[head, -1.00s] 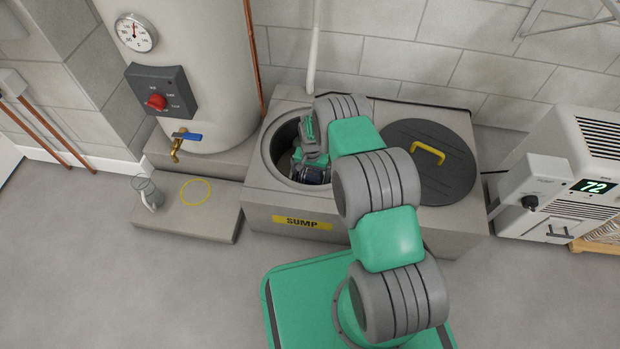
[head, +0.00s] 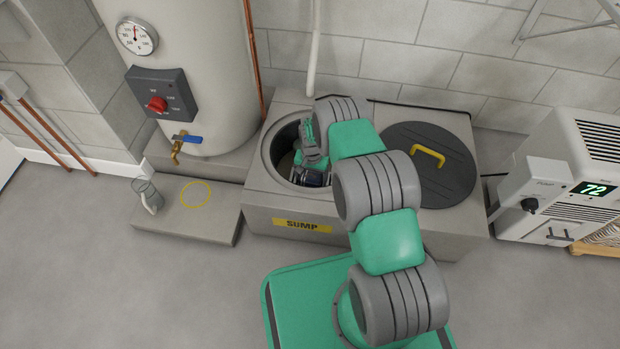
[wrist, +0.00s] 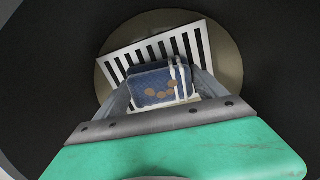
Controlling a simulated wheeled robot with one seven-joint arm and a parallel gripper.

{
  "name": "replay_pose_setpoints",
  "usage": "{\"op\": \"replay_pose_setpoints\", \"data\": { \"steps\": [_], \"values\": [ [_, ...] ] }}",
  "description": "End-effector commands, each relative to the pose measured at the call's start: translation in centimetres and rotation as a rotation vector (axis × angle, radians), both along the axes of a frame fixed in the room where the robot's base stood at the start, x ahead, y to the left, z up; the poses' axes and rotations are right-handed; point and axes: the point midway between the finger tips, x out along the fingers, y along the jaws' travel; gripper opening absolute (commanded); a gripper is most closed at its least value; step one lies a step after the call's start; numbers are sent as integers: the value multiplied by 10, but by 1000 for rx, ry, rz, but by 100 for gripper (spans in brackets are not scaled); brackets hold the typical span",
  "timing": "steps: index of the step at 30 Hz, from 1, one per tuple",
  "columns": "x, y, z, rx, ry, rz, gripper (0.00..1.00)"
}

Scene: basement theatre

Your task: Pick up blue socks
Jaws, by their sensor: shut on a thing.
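A blue thing (wrist: 150,82) with brown round spots and white strips sits between my gripper's fingers in the wrist view. I take it for the blue socks, though it looks boxy and I cannot be sure. It also shows, small and dark blue, in the head view (head: 312,179). My gripper (head: 308,172) reaches down inside the round sump opening (head: 268,160) and is shut on this thing. The wrist view shows a white slotted grate (wrist: 113,68) on a tan round floor behind it. The thing's underside is hidden.
The opening's dark wall surrounds my gripper. A black lid (head: 425,185) with a yellow handle covers the right part of the sump box. A tank (head: 205,90) stands left. A clear glass (head: 148,194) sits on a low slab (head: 195,215). A dehumidifier (head: 580,150) stands right.

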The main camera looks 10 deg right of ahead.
Motion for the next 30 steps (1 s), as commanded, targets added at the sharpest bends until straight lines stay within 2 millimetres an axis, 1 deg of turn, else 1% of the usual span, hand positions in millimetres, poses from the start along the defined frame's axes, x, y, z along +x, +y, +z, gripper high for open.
{"op": "replay_pose_setpoints", "data": {
  "steps": [2, 5, 9, 12, 20, 30],
  "values": [
    [1, 0, 12, 0, -2, 0, 42],
    [2, 0, 36, 0, -4, 0, 42],
    [2, 0, 71, 0, -4, 0, 42],
    [1, 0, 89, 0, -2, 0, 42],
    [1, 0, 114, 0, -1, 0, 42],
    [1, 0, 158, 0, -1, 0, 42]
  ]
}}
